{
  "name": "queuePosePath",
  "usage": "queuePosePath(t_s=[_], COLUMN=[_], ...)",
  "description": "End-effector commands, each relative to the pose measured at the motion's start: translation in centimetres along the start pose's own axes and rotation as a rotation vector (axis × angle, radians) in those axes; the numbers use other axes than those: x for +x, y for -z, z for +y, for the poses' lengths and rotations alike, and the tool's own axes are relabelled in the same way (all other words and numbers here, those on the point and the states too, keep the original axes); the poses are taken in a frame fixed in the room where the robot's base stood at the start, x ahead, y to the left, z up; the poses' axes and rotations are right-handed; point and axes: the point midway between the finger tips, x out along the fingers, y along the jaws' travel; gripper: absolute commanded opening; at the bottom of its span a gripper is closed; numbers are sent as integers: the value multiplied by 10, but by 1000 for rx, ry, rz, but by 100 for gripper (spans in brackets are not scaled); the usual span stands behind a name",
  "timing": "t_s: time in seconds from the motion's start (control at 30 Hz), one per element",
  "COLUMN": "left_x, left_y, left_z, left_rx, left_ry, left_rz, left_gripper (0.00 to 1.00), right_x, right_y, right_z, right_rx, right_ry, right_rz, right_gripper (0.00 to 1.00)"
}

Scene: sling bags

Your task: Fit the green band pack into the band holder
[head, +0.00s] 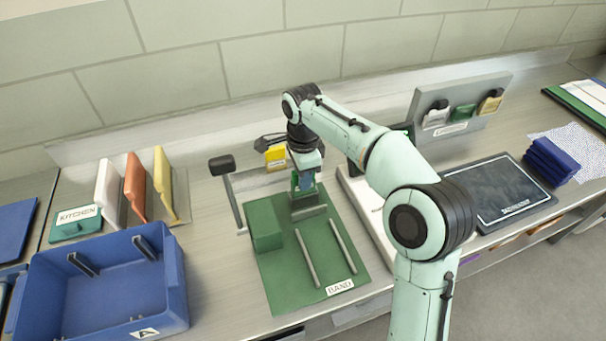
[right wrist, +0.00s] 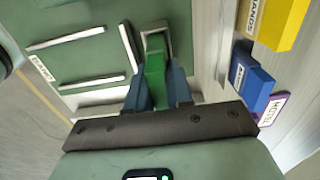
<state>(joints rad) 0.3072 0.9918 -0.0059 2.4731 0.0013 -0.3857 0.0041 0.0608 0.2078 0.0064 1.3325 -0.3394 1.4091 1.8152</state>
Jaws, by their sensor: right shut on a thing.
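My right gripper (head: 305,186) points down over the back part of the green mat labelled BAND (head: 283,277). In the right wrist view its blue fingers (right wrist: 156,92) are shut on the green band pack (right wrist: 155,68). The pack's far end reaches the opening of a grey frame-like holder (right wrist: 155,30), which also shows under the gripper in the head view (head: 309,212). I cannot tell how deep the pack sits in it. The fingers hide part of the pack. My left gripper is not in view.
A green block (head: 266,229) and two metal rods (head: 307,259) are on the mat. A blue bin (head: 105,290) and a rack with coloured panels (head: 136,185) stand left. A thin stand (head: 235,200) is close left of the gripper. A dark panel (head: 500,190) lies right.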

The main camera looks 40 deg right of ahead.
Motion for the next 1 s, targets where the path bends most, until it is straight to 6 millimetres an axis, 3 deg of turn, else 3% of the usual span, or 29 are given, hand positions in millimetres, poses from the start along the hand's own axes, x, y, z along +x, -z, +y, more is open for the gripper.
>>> queuePosePath(t_s=[0.83,0.87,0.9,0.93,1.0], left_x=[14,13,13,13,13], left_y=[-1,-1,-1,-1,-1], left_z=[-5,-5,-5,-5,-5], left_rx=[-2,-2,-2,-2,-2], left_ry=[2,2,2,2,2], left_rz=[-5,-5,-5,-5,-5], left_gripper=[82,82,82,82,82], right_x=[22,22,21,21,21], right_y=[0,0,0,0,0], right_z=[0,0,0,0,0], right_rx=[0,0,0,0,0], right_ry=[0,0,0,0,0], right_rz=[0,0,0,0,0], right_gripper=[0,27,40,50,50])
